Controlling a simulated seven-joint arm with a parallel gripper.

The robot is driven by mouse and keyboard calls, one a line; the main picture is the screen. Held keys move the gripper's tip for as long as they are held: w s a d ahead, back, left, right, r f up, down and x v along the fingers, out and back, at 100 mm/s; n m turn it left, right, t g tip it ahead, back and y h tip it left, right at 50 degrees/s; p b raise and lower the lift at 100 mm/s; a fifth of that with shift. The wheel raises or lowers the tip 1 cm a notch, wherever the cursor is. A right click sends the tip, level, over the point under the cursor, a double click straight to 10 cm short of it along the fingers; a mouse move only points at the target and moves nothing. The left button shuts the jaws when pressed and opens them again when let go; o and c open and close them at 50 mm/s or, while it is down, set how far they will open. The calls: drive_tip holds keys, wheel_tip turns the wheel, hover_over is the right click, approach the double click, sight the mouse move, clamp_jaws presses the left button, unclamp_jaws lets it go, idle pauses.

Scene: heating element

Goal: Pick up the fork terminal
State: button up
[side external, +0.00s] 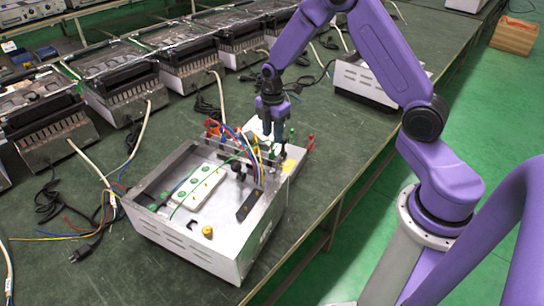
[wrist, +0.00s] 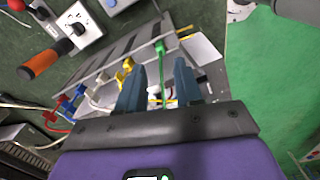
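My gripper (wrist: 159,78) is open, with its two blue-grey fingers apart and no object visibly clamped. In the wrist view a green terminal (wrist: 160,48) on a green wire lies just beyond the fingertips, and its wire runs between the fingers. Yellow (wrist: 128,66), white (wrist: 102,80), blue (wrist: 82,90) and red terminals sit in a row to its left. I cannot tell which is the fork terminal. In the side view my gripper (side external: 273,122) points down over the back right of the open metal housing (side external: 215,262), close to the coloured wires (side external: 250,145).
An orange-handled screwdriver (wrist: 40,67) and a white socket (wrist: 80,28) lie at the left of the wrist view. In the side view several similar units (side external: 115,80) line the bench's back. Loose cables (side external: 75,230) lie left. The front bench (side external: 90,285) is mostly clear.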

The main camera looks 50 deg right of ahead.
sight(272, 153)
drive_tip(key=shift+a+f, duration=0.15)
drive_tip(key=shift+f, duration=2.6)
drive_tip(key=shift+c, duration=0.3)
clamp_jaws()
